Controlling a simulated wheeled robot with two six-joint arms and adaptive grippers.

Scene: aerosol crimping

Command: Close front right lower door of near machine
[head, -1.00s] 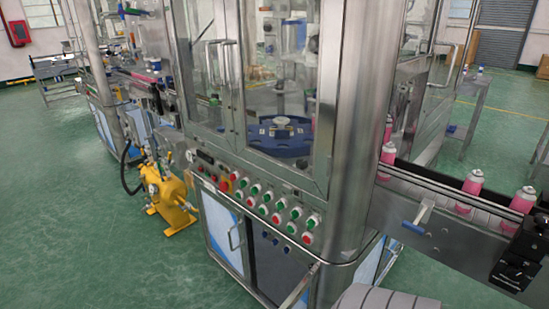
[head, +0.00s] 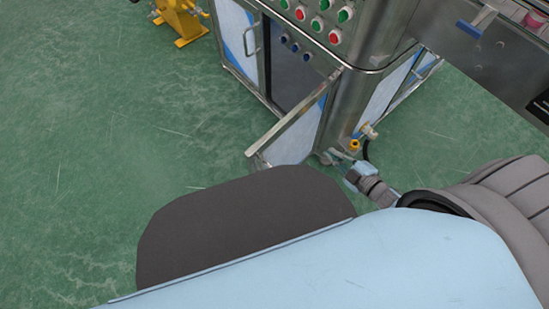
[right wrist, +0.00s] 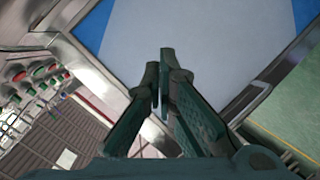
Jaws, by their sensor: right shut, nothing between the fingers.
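The front right lower door (head: 296,136) of the near machine stands open in the head view, swung out from the dark cabinet opening (head: 290,73). It has a steel frame and a white and blue panel. My right gripper (head: 337,162) is low beside the door, on its panel side, near the machine's corner. In the right wrist view the right gripper (right wrist: 161,62) is shut and empty, its fingers in front of the door panel (right wrist: 205,28). I cannot tell whether they touch it. My left gripper is not in view.
The control panel buttons (head: 318,22) are above the cabinet. The closed left lower door (head: 237,40) has a handle. A conveyor (head: 490,48) juts out at upper right. A yellow unit (head: 183,20) stands at the back left. The green floor (head: 110,150) at left is clear.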

